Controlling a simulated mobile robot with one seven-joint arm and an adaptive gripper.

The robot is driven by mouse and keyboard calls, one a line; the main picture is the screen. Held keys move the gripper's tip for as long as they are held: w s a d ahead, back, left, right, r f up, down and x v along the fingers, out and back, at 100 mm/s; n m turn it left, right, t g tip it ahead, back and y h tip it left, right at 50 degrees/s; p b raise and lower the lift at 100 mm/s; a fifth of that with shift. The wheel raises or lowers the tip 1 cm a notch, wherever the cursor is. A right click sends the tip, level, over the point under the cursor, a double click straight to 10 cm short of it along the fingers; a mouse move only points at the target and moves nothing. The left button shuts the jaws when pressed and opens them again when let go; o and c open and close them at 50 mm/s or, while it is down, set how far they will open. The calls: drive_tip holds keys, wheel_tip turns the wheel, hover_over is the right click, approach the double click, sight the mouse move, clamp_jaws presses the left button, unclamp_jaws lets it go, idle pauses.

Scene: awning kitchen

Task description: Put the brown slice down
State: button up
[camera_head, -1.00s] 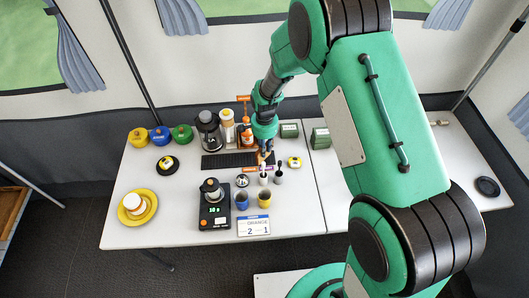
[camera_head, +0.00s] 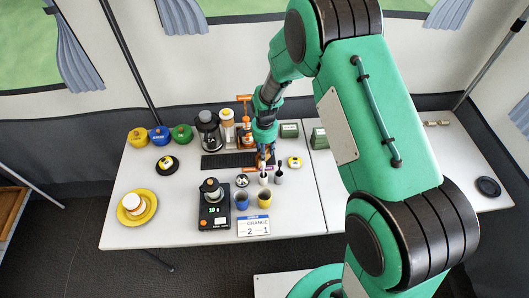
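My gripper (camera_head: 265,158) points down at the right end of the black mat (camera_head: 222,161), low over the table. Its fingers are small and dark in this view. I cannot tell whether they are open or shut. I cannot make out the brown slice for certain; it may be hidden at or behind the fingers. An orange and white piece shows beside the fingertips.
A coffee maker (camera_head: 208,130) and an orange stand (camera_head: 244,137) stand close behind. A black scale (camera_head: 215,212), blue cup (camera_head: 242,201) and yellow cup (camera_head: 264,200) stand in front. A yellow plate (camera_head: 149,203) is at left. The left front of the white table (camera_head: 170,225) is clear.

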drive_tip(key=shift+r, duration=0.1)
wheel_tip(320, 180, up, 12)
drive_tip(key=p, duration=0.2)
idle(0.6)
drive_tip(key=shift+r, duration=0.15)
idle(0.5)
drive_tip(key=s+d+r+n+t, duration=0.1)
drive_tip(key=s+d+r, duration=0.25)
drive_tip(key=r, duration=0.45)
drive_tip(key=s+d+r+n+t, duration=0.15)
drive_tip(key=s+r, duration=0.25)
drive_tip(key=r, duration=0.5)
drive_tip(key=s+d+r+n, duration=0.2)
drive_tip(key=s+d+r, duration=0.1)
drive_tip(key=r, duration=0.5)
drive_tip(key=s+d+r+n+t, duration=0.1)
drive_tip(key=s+d+r, duration=0.1)
drive_tip(key=s, duration=0.5)
drive_tip(key=s+d+r+n+t, duration=0.1)
drive_tip(key=s+d+r+n, duration=0.1)
drive_tip(key=s+r, duration=0.3)
drive_tip(key=s+d+r+n+t, duration=0.1)
drive_tip(key=s+d+r, duration=0.1)
drive_tip(key=s, duration=0.9)
drive_tip(key=shift+s+d+r, duration=0.15)
drive_tip(key=shift+d+r, duration=0.15)
drive_tip(key=shift+r, duration=0.5)
